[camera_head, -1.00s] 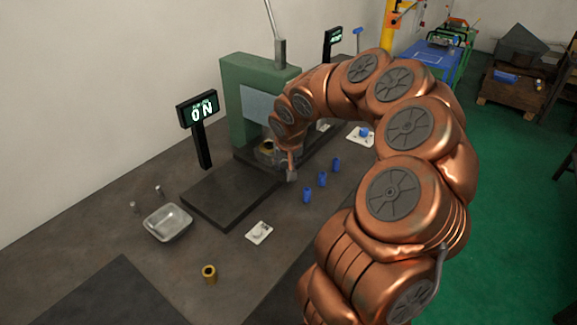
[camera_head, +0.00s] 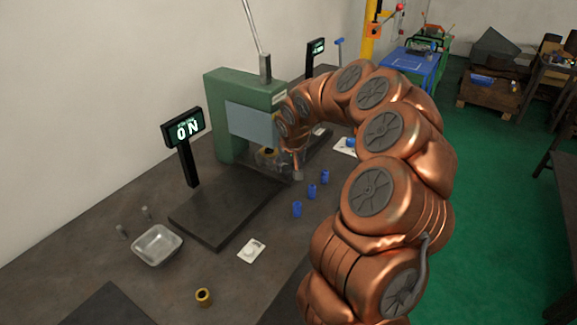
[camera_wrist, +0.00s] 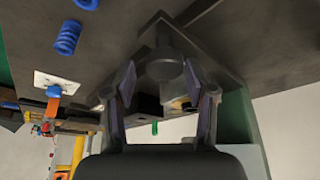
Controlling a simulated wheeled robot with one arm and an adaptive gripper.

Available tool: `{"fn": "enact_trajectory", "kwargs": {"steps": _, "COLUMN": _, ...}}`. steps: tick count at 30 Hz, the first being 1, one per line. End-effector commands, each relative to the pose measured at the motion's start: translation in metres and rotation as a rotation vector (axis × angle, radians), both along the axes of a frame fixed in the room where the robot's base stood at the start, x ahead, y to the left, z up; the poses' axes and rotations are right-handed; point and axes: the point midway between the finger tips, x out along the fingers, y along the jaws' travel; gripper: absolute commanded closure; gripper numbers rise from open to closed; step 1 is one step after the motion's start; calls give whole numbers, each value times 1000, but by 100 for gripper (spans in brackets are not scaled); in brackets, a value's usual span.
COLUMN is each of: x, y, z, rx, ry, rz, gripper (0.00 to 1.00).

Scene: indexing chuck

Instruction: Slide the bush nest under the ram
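The bush nest (camera_head: 267,154) shows partly in the head view, low in the green press (camera_head: 222,120) behind its clear guard, with a brass-coloured bush at it. My gripper (camera_head: 297,172) is just in front of it, at the press's right side, largely hidden by my arm. In the wrist view my gripper (camera_wrist: 158,72) has its two fingers apart, with a dark round knob (camera_wrist: 164,68) between them. A gap shows beside the left finger; contact at the right one is unclear. A brass piece (camera_wrist: 180,103) shows beyond the knob. The ram's lower end is hidden.
A dark plate (camera_head: 215,220) extends in front of the press. Several blue cylinders (camera_head: 311,191) stand to its right. A metal tray (camera_head: 157,244), a white card (camera_head: 251,250) and a loose brass bush (camera_head: 203,297) lie nearer.

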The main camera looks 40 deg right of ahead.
Motion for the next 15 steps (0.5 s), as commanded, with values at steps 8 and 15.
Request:
{"fn": "enact_trajectory", "kwargs": {"steps": 8, "x": 0, "y": 1, "z": -1, "rx": 2, "ry": 1, "rz": 1, "gripper": 38}}
{"fn": "enact_trajectory", "kwargs": {"steps": 15, "x": -4, "y": 3, "z": 11, "rx": 1, "ry": -1, "rz": 2, "gripper": 38}}
